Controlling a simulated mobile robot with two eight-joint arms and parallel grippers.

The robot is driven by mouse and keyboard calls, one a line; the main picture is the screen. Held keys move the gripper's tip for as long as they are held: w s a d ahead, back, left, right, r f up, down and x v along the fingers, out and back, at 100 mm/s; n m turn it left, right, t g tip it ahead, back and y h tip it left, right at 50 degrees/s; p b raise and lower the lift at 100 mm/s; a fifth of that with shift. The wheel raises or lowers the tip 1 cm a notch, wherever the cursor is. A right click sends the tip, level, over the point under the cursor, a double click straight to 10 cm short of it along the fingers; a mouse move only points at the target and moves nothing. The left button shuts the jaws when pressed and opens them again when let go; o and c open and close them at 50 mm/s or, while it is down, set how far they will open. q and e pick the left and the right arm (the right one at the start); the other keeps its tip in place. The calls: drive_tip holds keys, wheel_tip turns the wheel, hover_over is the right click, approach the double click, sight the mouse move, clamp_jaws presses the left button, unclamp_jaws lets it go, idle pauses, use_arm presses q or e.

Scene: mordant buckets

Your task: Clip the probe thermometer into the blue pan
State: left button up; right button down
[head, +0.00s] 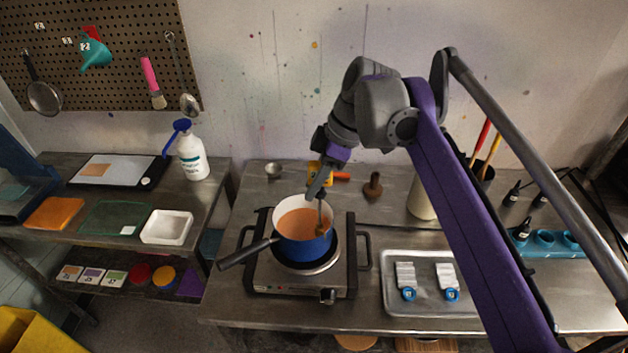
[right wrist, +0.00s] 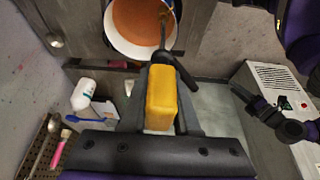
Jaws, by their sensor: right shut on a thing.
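The blue pan (head: 301,246) stands on the hot plate with orange liquid inside. Its dark handle points to the front left. My right gripper (head: 318,187) is above the pan's back right side, shut on the yellow body of the probe thermometer (right wrist: 161,97). In the head view the gripper partly hides that body. The thin probe points down inside the pan's right side. The thermometer's black curved clip (right wrist: 176,68) is close to the rim in the right wrist view. I cannot tell whether it grips the rim.
The hot plate (head: 262,279) has side handles. A steel tray (head: 427,300) with two white-and-blue items is to its right. A brown pestle-like object (head: 373,186) and a cream cylinder (head: 421,200) stand behind.

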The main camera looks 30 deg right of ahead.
drive_tip(key=shift+f, duration=0.2)
idle(0.4)
drive_tip(key=shift+f, duration=0.45)
idle(0.4)
drive_tip(key=shift+f+b, duration=0.3)
drive_tip(key=shift+f, duration=1)
idle(0.6)
drive_tip(key=shift+f+b, duration=0.35)
drive_tip(key=shift+f, duration=0.15)
idle(0.3)
